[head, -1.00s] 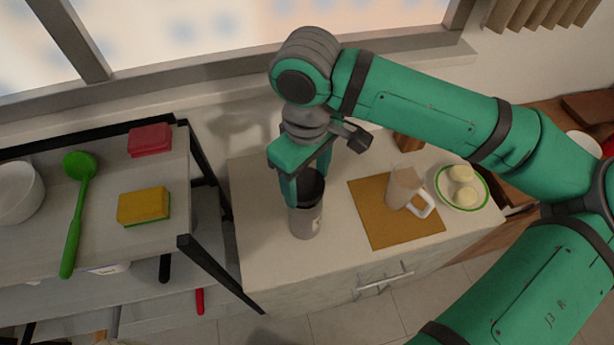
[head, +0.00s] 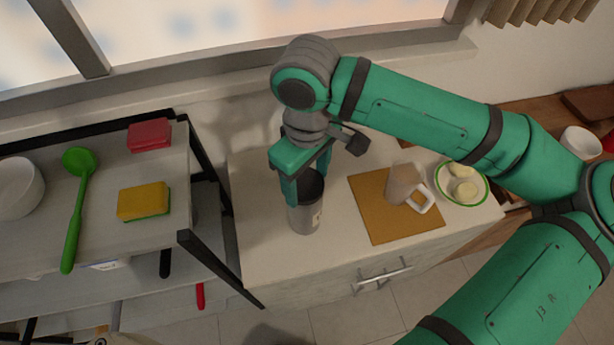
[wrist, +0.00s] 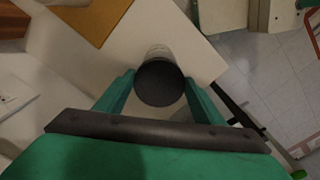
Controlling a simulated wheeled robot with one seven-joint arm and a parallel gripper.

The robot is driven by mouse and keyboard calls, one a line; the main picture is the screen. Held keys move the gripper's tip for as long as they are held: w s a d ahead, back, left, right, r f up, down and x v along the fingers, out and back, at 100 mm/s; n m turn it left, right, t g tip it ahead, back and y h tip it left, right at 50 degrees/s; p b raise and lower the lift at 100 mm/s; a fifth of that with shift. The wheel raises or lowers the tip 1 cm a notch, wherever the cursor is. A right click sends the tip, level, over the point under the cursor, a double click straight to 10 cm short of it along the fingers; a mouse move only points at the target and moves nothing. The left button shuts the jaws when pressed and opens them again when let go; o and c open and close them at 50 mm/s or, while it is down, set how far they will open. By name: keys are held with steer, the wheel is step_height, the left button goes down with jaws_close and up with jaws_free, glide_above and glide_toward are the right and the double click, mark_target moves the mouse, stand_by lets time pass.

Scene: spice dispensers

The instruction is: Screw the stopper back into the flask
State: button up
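The flask (head: 304,218) is a grey cylinder standing upright on the white counter, left of the brown board. It also shows in the wrist view (wrist: 158,50), mostly behind the stopper. The stopper (wrist: 160,84) is a dark round cap at the flask's top, between my fingers; in the head view it is a dark patch (head: 311,186). My gripper (head: 305,182) points down over the flask, one finger on each side. In the wrist view my gripper (wrist: 160,82) appears closed against the stopper's sides. How deep the stopper sits is hidden.
A mug (head: 404,187) stands on the brown board (head: 378,219). A plate with pale round items (head: 441,182) is to its right. At left, a shelf (head: 105,188) holds a green ladle (head: 76,200), a yellow sponge (head: 143,202) and a red sponge (head: 149,134).

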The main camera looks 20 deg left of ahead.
steer(key=c, duration=0.5)
steer(key=m, duration=0.6)
steer(key=shift+s+a+m, duration=0.15)
steer(key=shift+m, duration=0.15)
steer(key=shift+c, duration=0.2)
steer(key=shift+m, duration=1.3)
steer(key=shift+a+m, duration=0.1)
steer(key=shift+m, duration=1.1)
steer(key=m, duration=0.4)
steer(key=shift+a, duration=0.1)
steer(key=shift+f+m, duration=0.1)
steer(key=shift+m, duration=1.3)
